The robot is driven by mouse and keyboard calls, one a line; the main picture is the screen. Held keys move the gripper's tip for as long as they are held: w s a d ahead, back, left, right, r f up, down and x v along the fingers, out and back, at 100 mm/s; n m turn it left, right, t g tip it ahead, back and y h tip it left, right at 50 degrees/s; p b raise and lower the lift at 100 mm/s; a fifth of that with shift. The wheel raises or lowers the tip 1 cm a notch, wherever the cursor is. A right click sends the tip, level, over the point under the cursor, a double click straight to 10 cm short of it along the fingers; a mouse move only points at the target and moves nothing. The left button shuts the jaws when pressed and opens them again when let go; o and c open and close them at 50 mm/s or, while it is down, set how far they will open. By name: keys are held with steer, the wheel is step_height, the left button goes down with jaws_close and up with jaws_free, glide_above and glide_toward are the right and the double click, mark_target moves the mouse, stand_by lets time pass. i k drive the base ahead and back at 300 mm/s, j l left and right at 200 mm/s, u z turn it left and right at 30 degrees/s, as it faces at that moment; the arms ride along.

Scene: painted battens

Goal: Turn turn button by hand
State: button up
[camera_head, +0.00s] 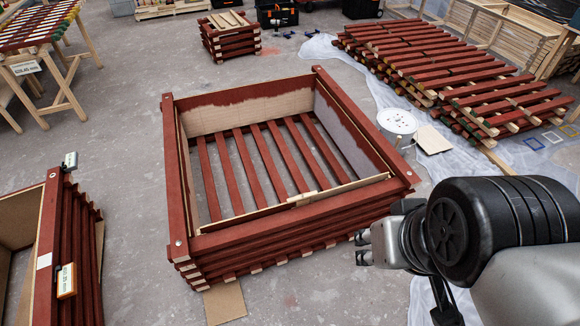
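A large red slatted crate (345,206) stands on the floor in the middle of the view. A small pale wooden piece (303,197) sits on the inner edge of its front side and looks like the turn button; its exact angle is hard to tell. My gripper (361,248) is at the right, in front of the crate's front right corner, below and to the right of that piece. Its fingers point left, stand apart and hold nothing. It is clear of the pale piece; whether it touches the crate's side cannot be told.
Another red crate (52,220) stands at the left with small tags on it. A white bucket (397,124) stands behind the right corner, near stacked red battens (430,65) on plastic sheeting. A cardboard piece (225,303) lies before the crate.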

mark_target(299, 198)
steer(key=i+l+u, duration=0.7)
steer(key=l, duration=0.15)
steer(key=l+u, duration=0.25)
steer(key=i+l+u, duration=0.2)
steer(key=l, duration=0.2)
steer(key=l+u, duration=0.25)
steer(key=l, duration=0.15)
steer(key=l+u, duration=0.2)
steer(key=l, duration=0.2)
steer(key=i+j+u, duration=0.15)
steer(key=u, duration=0.2)
steer(key=i+j+u, duration=0.15)
steer(key=u, duration=0.2)
steer(key=j, duration=0.1)
